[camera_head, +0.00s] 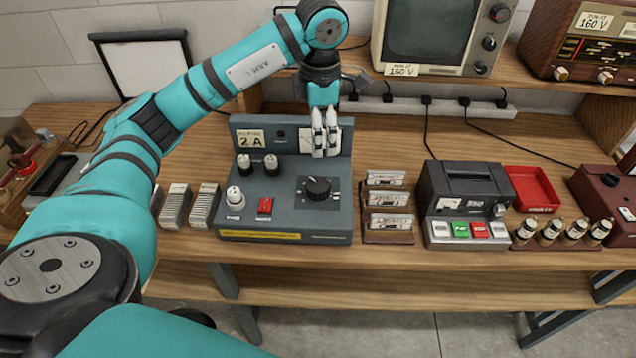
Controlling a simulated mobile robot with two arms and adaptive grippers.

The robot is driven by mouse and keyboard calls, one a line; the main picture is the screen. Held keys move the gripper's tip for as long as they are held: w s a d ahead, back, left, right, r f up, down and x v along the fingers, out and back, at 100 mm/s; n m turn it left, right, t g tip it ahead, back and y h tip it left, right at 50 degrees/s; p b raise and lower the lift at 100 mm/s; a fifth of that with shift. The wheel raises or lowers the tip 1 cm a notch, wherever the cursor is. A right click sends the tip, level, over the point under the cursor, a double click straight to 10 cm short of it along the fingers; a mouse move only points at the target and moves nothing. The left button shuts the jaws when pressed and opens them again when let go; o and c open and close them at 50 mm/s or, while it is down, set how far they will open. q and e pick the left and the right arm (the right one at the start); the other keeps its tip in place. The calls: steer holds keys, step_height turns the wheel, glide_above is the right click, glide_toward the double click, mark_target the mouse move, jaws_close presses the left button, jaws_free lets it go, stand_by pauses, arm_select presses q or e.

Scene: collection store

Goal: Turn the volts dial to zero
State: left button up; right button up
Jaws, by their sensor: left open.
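A grey-blue instrument box (285,222) stands on the wooden bench, with a "2 A" label (251,141) on its upright back panel. A black round dial (318,187) sits on a dark plate at the right of its sloping top; I cannot read its setting or lettering. My left gripper (325,150) is open and empty, its fingers pointing down behind and above the dial, apart from it. The gripper partly covers a white meter face (305,140) on the back panel. My right gripper is not in view.
Grey ribbed blocks (175,206) stand left. A monitor (432,40) is on the shelf.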

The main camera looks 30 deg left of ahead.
mark_target(319, 184)
arm_select(q)
steer(key=f+p, duration=0.1)
steer(key=f, duration=0.4)
steer(key=f+p, duration=0.2)
steer(key=f, duration=0.4)
steer(key=w+f+p, duration=0.1)
steer(key=f, duration=0.5)
steer(key=shift+a, duration=0.4)
steer(key=shift+c, duration=0.3)
steer(key=c, duration=1.1)
